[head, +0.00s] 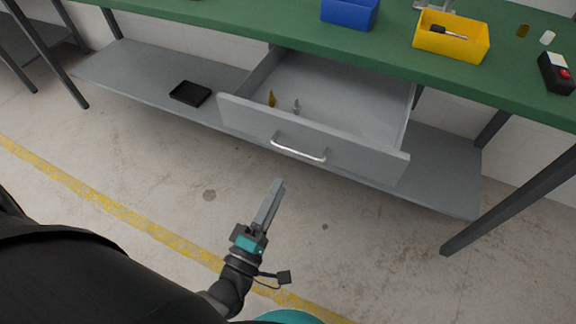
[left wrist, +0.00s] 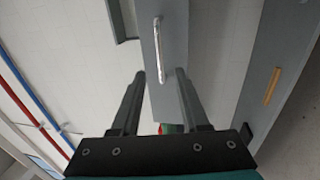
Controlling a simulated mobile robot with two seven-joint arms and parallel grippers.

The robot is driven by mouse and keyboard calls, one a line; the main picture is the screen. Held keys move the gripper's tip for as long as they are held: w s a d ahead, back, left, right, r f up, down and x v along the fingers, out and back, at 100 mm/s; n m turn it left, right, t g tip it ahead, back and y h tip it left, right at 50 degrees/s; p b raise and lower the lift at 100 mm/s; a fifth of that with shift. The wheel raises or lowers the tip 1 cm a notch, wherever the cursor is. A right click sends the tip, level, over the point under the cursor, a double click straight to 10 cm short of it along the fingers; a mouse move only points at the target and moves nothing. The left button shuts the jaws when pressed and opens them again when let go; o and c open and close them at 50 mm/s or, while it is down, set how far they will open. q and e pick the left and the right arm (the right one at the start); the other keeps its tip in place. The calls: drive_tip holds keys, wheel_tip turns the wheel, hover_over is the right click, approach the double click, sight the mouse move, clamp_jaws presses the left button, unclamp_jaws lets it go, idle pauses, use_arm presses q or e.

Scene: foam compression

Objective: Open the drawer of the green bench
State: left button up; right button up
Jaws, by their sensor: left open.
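The green bench (head: 240,22) runs across the top of the head view. Its grey drawer (head: 345,85) is pulled out, and its inside shows. The drawer front (head: 240,117) carries a silver bar handle (head: 299,150). My left gripper (head: 277,184) is open and empty, in front of the drawer and apart from the handle. In the left wrist view the handle (left wrist: 159,46) stands on the grey drawer front (left wrist: 178,32), ahead of the two parted fingers (left wrist: 160,76), with nothing between their tips. My right gripper is not in view.
The drawer holds a small brownish-yellow item (head: 271,98) and a small grey one (head: 296,105). A blue bin (head: 349,14), a yellow bin (head: 450,46) and a black box with a red button (head: 555,74) stand on the bench. A black tray (head: 190,93) lies on the lower shelf (head: 140,72). Floor before the drawer is clear.

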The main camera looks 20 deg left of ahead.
use_arm(q)
drive_tip(key=s, duration=0.2)
drive_tip(key=s+f, duration=0.1)
drive_tip(key=s, duration=0.1)
drive_tip(key=shift+s, duration=0.4)
